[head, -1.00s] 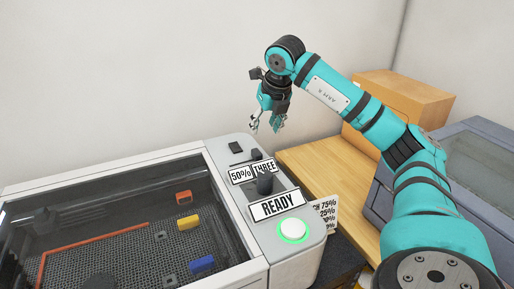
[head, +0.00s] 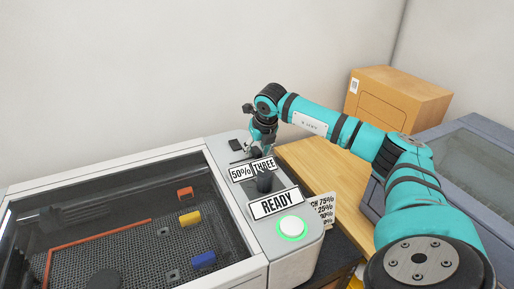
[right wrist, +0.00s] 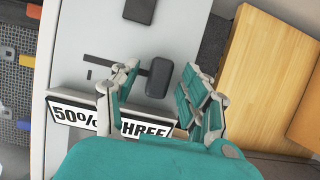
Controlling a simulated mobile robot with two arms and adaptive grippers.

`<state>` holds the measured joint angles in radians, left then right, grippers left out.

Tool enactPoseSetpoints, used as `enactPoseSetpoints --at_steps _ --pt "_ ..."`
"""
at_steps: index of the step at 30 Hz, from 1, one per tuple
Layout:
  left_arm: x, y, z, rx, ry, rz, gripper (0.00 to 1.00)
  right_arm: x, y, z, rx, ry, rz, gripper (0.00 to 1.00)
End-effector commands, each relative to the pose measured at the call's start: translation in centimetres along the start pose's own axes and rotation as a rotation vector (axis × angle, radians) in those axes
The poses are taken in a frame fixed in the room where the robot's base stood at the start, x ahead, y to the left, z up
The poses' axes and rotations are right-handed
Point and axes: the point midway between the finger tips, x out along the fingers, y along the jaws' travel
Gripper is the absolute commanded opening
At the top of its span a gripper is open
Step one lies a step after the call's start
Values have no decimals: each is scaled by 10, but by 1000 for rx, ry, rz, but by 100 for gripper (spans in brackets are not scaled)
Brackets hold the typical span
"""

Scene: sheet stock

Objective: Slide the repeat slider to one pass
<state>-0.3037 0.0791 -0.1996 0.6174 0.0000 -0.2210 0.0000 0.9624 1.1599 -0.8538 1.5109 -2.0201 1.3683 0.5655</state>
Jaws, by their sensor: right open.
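The grey control panel (head: 229,157) on the machine's right side carries the sliders. A sign reading THREE (head: 263,165) stands beside a 50% sign (head: 240,173). In the right wrist view a dark slider knob (right wrist: 158,77) lies beyond the THREE sign (right wrist: 146,129), with a short dark bar running left from it. My right gripper (head: 262,149) is low over the panel's back part, pointing down. In the right wrist view its open fingers (right wrist: 155,85) straddle the nearer knob; contact cannot be told. My left gripper is not in view.
The glass-lidded bed (head: 120,230) is at left. A wooden table (head: 325,165) and cardboard box (head: 400,101) are at right.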

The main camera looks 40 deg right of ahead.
Motion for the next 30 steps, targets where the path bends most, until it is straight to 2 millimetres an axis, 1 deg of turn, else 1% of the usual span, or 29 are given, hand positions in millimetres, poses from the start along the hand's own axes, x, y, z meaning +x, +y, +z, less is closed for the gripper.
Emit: enactPoseSetpoints --at_steps 1,9,11,20,22,25,30 --pt "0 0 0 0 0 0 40 0 0 0 0 0 0 42" --pt "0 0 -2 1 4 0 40 0 0 0 0 0 0 7" --pt "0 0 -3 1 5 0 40 -1 0 0 0 0 0 0" --pt "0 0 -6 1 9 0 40 -1 0 0 0 -1 1 0" --pt "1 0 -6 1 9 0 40 0 5 0 -1 -1 3 0" --pt "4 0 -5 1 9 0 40 1 24 0 -5 -1 6 0" --pt "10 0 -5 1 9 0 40 1 64 0 -5 -1 7 0"
